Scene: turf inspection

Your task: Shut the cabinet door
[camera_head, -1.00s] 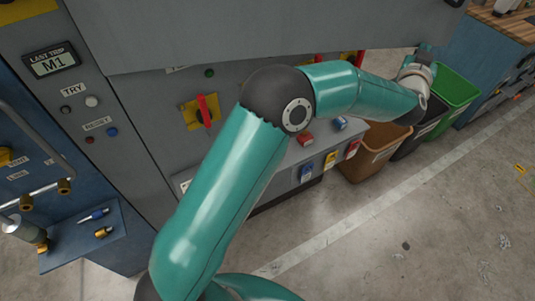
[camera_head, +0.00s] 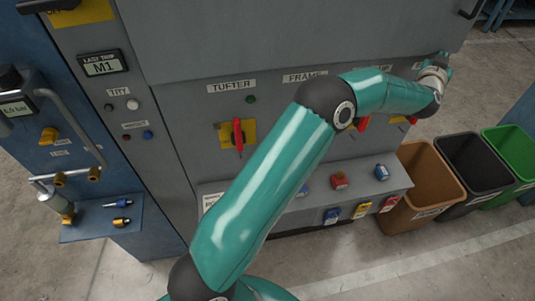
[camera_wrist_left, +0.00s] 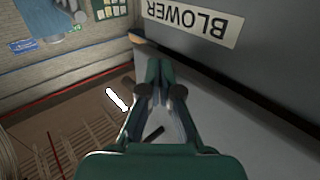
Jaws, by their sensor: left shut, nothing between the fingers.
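The grey cabinet door (camera_head: 290,45) spans the top of the head view, with a black handle (camera_head: 470,10) at its upper right. I cannot tell whether it is fully shut. My left gripper (camera_head: 447,62) is at its lower right corner, partly hidden behind my wrist. In the left wrist view my fingers (camera_wrist_left: 160,75) are shut and empty, in front of a pale grey surface (camera_wrist_left: 235,125) beside the upside-down BLOWER label (camera_wrist_left: 195,17). Contact cannot be made out. My right gripper is not in view.
Below the door are a red switch (camera_head: 238,135) and a ledge (camera_head: 395,180) with coloured blocks. A brown bin (camera_head: 425,190), a black bin (camera_head: 465,160) and a green bin (camera_head: 512,150) stand at right. A blue shelf (camera_head: 95,222) juts out at left. The front floor is clear.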

